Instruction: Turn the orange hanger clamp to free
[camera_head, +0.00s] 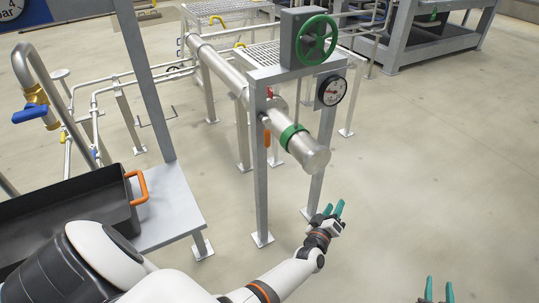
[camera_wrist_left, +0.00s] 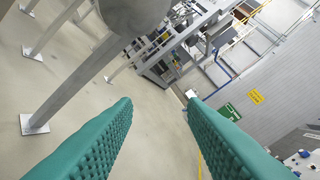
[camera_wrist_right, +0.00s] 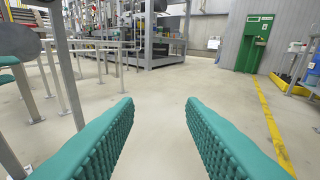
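A small orange part (camera_head: 267,138), which looks like the hanger clamp, hangs at the left post of the grey frame, beside the steel pipe (camera_head: 308,153). Its details are too small to tell. A green band (camera_head: 290,134) circles the pipe near its capped end. My left gripper (camera_head: 333,209) is open and empty, below and to the right of the pipe end, apart from the clamp. Its spread fingers also show in the left wrist view (camera_wrist_left: 159,106). My right gripper (camera_head: 438,290) is at the bottom right edge, open and empty; its fingers also show in the right wrist view (camera_wrist_right: 160,104).
A green handwheel (camera_head: 316,40) and a gauge (camera_head: 331,90) are mounted on the grey frame (camera_head: 261,190). A dark tray (camera_head: 70,205) with an orange handle (camera_head: 137,187) stands at the left. Thin pipes with a blue-handled valve (camera_head: 30,113) are behind it. The floor at the right is clear.

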